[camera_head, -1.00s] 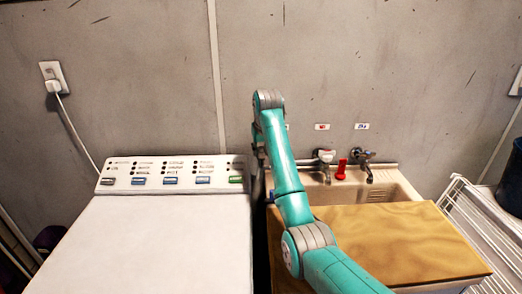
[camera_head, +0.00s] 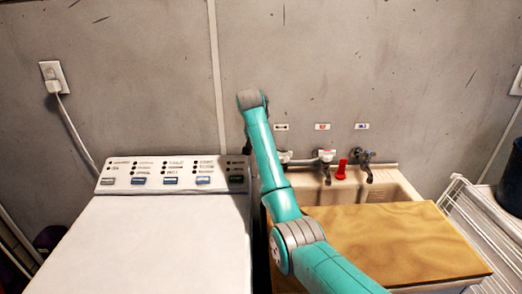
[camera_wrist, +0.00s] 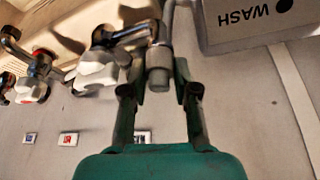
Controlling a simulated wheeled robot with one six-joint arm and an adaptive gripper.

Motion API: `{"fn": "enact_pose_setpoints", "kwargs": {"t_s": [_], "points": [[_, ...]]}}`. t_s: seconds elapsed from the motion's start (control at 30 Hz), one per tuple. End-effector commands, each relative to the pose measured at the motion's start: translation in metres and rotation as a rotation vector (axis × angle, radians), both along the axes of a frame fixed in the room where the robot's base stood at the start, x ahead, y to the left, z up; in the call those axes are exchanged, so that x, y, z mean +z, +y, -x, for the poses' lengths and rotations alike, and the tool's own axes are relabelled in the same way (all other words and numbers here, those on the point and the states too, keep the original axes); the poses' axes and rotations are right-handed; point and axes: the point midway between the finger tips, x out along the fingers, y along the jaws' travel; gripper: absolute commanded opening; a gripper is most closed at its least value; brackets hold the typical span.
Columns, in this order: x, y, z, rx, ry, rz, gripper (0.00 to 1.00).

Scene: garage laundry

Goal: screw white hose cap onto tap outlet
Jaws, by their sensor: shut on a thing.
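In the wrist view my gripper (camera_wrist: 162,82) has its two fingers closed around a short pale-grey cylindrical fitting, the hose cap (camera_wrist: 159,58). A grey hose (camera_wrist: 168,14) runs from it to the top edge. A chrome tap spout (camera_wrist: 128,34) with a white handle (camera_wrist: 96,72) lies right beside the cap. Whether cap and outlet touch or are lined up cannot be told. In the head view my forearm hides the gripper and cap, and this leftmost tap (camera_head: 285,156) shows only in part.
Two more taps (camera_head: 326,158) (camera_head: 366,160) and a red object (camera_head: 341,169) are at the sink (camera_head: 395,187). A wooden board (camera_head: 390,240) covers the sink's front. The white washer (camera_head: 170,240) stands left.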

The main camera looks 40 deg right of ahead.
Motion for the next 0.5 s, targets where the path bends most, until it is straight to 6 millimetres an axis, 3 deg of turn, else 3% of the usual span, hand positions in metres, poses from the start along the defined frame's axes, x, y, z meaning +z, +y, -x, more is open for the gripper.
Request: {"fn": "enact_pose_setpoints", "kwargs": {"t_s": [0.3,0.5], "points": [[-0.0005,0.0031,-0.0012,-0.349,0.002,-0.003,0.0],[-0.0008,0.0026,-0.0007,-0.431,0.001,-0.002,0.0]]}}
